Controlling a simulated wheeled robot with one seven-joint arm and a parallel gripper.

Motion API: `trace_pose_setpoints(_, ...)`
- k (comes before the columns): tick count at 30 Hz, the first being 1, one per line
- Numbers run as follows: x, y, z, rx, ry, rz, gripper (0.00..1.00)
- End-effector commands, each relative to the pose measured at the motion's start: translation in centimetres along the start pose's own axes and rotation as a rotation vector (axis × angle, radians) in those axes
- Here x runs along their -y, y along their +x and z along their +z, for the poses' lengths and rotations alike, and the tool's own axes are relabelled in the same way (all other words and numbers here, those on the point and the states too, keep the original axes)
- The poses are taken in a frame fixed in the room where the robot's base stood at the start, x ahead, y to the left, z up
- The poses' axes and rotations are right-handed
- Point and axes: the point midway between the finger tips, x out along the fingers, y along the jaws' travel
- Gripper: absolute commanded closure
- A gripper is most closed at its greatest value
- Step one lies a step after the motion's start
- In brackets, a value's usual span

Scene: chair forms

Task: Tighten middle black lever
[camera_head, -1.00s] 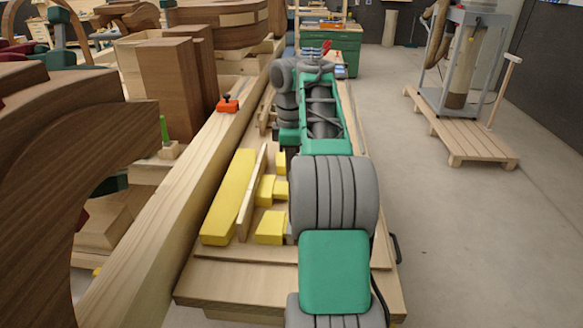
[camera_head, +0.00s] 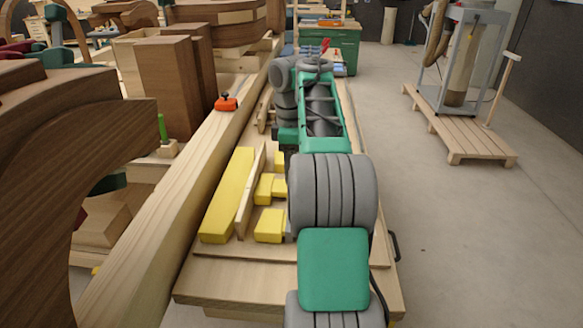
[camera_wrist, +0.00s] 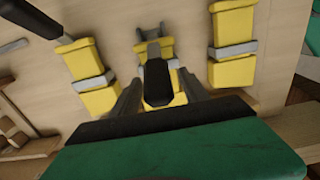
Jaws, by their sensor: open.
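The middle black lever (camera_wrist: 157,88) shows in the wrist view, in front of the middle yellow clamp block (camera_wrist: 153,50) with its grey bracket. My gripper (camera_wrist: 159,79) is open, with one dark finger on each side of this lever. I cannot tell whether either finger touches it. A second black lever (camera_wrist: 33,18) reaches in at the upper left, towards the left yellow block (camera_wrist: 86,62). The right yellow block (camera_wrist: 233,40) has a grey band across it. In the head view, my arm hides the gripper and the levers.
In the head view, a long yellow bar (camera_head: 228,195) and small yellow blocks (camera_head: 268,225) lie on the wooden bench (camera_head: 240,280) beside my arm. An orange clamp (camera_head: 226,103) sits on the beam at left. The floor (camera_head: 450,240) at right is clear up to a pallet (camera_head: 460,140).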

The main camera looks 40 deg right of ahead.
Motion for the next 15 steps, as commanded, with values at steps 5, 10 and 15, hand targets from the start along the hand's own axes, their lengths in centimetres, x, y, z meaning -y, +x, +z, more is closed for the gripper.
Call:
trace_pose_setpoints(5, 0.0, -1.2, 0.0, -0.001, 0.0, 0.004, 0.47)
trace_pose_setpoints(10, 0.0, -4.7, 0.1, 0.0, 0.001, 0.002, 0.47)
trace_pose_setpoints(15, 0.0, -7.4, 0.1, 0.0, 0.001, 0.0, 0.47)
